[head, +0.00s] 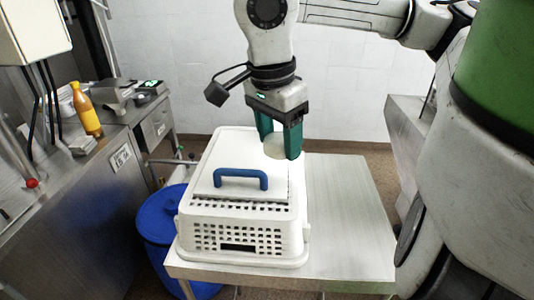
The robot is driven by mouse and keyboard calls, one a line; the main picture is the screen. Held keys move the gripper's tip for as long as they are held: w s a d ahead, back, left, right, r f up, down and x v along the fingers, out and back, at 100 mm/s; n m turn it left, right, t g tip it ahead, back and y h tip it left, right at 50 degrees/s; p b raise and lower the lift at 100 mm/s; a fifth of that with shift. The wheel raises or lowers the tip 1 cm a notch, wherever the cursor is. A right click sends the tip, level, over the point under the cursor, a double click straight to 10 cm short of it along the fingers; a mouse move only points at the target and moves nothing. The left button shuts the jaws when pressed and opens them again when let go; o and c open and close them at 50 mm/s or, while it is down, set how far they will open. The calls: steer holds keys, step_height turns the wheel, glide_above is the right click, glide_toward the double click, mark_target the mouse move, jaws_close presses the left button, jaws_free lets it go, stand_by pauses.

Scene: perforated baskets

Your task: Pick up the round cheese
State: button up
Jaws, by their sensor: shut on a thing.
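My gripper (279,144) points down at the end of my arm, above the far right part of a white perforated basket (240,237). Its green fingers are shut on a round, pale cream cheese (274,147). The cheese is partly hidden by the fingers. I cannot tell whether the cheese touches the basket's top or is held just above it. A blue handle (241,178) stands on a flat white piece on top of the basket, nearer the camera than my gripper.
The basket stands on a light table (350,215) with bare room on its right. A blue barrel (160,222) stands beside the table on the left. A steel counter (90,200) at left holds a yellow-orange bottle (86,110) and scales (112,92). Another metal surface is behind right.

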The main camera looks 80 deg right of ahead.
steer(key=s+a+r+b, duration=0.1)
steer(key=s+a+r, duration=0.4)
steer(key=s, duration=0.3)
steer(key=shift+s+a+r+b, duration=0.35)
steer(key=shift+a, duration=0.05)
